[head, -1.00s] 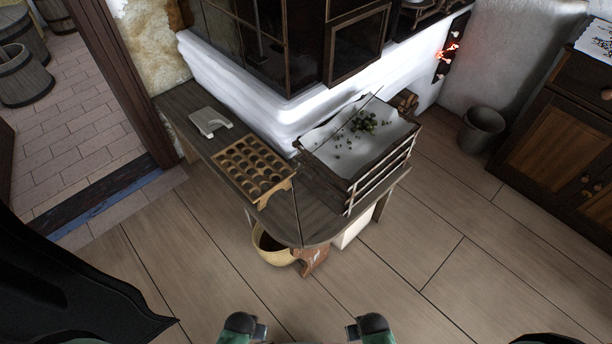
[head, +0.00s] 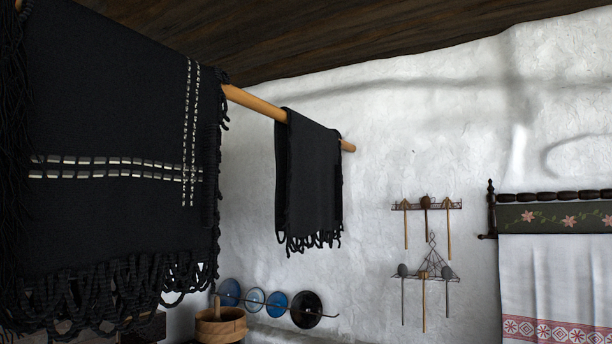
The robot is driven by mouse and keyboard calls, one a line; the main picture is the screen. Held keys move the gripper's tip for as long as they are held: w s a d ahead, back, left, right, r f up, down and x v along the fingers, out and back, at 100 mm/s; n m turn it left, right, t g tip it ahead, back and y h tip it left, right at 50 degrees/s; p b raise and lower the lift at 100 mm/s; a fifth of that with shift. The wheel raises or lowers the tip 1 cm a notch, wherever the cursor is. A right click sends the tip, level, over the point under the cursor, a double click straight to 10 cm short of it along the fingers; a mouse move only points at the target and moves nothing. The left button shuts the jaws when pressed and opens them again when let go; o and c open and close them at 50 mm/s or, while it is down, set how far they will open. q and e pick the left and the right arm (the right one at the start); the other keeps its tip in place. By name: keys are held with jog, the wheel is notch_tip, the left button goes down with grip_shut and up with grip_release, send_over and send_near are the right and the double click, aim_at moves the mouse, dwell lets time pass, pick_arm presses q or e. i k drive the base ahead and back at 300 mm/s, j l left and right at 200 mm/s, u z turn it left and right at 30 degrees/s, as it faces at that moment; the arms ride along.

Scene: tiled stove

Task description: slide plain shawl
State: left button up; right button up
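The plain shawl (head: 312,175) is black with a dark fringe along its lower edge. It hangs folded over a wooden pole (head: 252,102) near the pole's right end in the head view. A second black shawl (head: 95,120), with white dashed stripes and a long looped fringe, hangs on the same pole at the left, nearer to me. A bare stretch of pole shows between the two shawls. Neither of my grippers is in view.
Blue and dark plates (head: 278,303) stand along the white wall, with a wooden tub (head: 220,326) to their left. Utensil racks (head: 426,205) hang on the wall. An embroidered white towel (head: 555,280) hangs at the right. A dark wooden ceiling (head: 300,35) is above.

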aim_at(309, 197)
jog(key=i+l+u, duration=0.1)
jog(key=i+l, duration=0.75)
